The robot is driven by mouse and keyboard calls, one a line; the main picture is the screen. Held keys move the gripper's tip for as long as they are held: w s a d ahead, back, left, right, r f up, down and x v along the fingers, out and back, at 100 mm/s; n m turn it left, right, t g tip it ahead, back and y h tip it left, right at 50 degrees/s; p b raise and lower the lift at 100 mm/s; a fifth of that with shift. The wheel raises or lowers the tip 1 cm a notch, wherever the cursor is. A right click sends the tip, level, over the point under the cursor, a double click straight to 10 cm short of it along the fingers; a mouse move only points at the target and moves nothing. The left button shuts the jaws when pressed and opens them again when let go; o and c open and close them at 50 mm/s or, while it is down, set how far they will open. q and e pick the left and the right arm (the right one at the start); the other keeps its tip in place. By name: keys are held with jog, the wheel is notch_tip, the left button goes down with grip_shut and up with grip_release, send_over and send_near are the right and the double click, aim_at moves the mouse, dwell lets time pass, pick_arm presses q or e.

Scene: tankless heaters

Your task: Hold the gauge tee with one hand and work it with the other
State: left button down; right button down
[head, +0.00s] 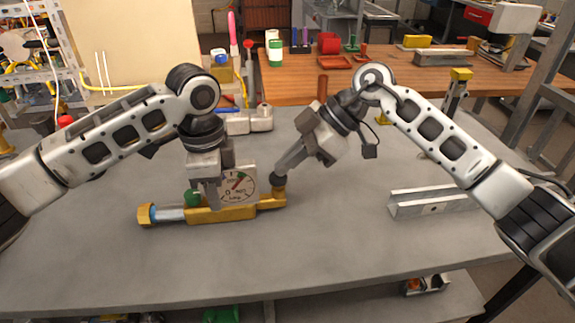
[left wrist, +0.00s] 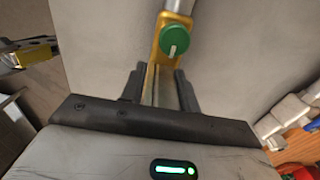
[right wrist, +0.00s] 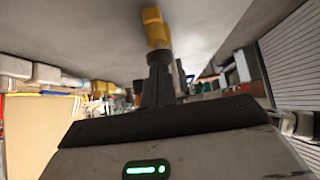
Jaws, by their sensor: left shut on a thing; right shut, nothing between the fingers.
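The gauge tee (head: 222,213) is a yellow brass body lying on the grey table, with a white dial gauge (head: 239,185), a green knob (head: 193,197) and a hex end at the left. My left gripper (head: 212,203) comes down on it from above and is shut on its body beside the gauge. The left wrist view shows the green knob (left wrist: 175,40) just beyond the fingers. My right gripper (head: 279,181) is shut and empty, its tips at the tee's right end. The right wrist view shows a yellow brass end (right wrist: 154,28) just beyond the fingertips; contact is unclear.
A metal channel (head: 432,203) lies at the right of the grey table. White pipe fittings (head: 248,120) lie behind my left gripper. A wooden bench (head: 400,82) with cups, trays and tools stands at the back. The front of the table is clear.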

pick_arm(q)
jog(key=shift+r, duration=0.1)
pick_arm(e)
jog(key=a+r+v, duration=0.1)
jog(key=v, duration=1.1)
jog(key=shift+a, duration=0.2)
jog(key=shift+r, duration=0.1)
dwell(4.6)
pick_arm(q)
jog(key=c, duration=0.9)
grip_release()
jog(key=shift+c, duration=0.2)
notch_tip(320, 180, up, 12)
jog(key=shift+f, duration=0.1)
jog(key=shift+s, duration=0.1)
